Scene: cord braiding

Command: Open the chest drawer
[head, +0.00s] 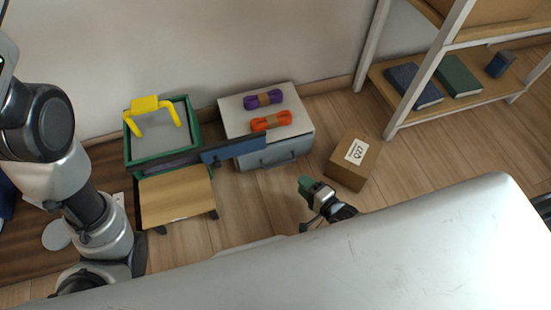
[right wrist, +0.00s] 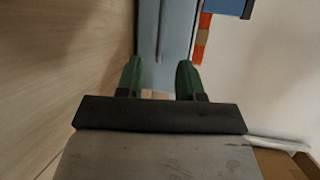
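The chest (head: 240,115) stands on the floor against the wall, with a pale top and a grey-blue drawer front (head: 286,153). The drawer looks shut, and a blue board partly hides its front in the head view. My right gripper (head: 304,184) has green fingertips and is in front of the chest, to its lower right and apart from it. In the right wrist view its fingers (right wrist: 160,78) are open with nothing between them, and the grey-blue chest front (right wrist: 172,30) lies ahead. My left gripper is not in view.
Purple cord (head: 263,98) and orange cord (head: 271,121) lie on the chest. A green bin (head: 128,155) with a yellow handle (head: 146,104) and a wooden-topped stool (head: 176,194) stand left. The blue board (head: 233,148) crosses before the chest. A cardboard box (head: 352,160) stands right.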

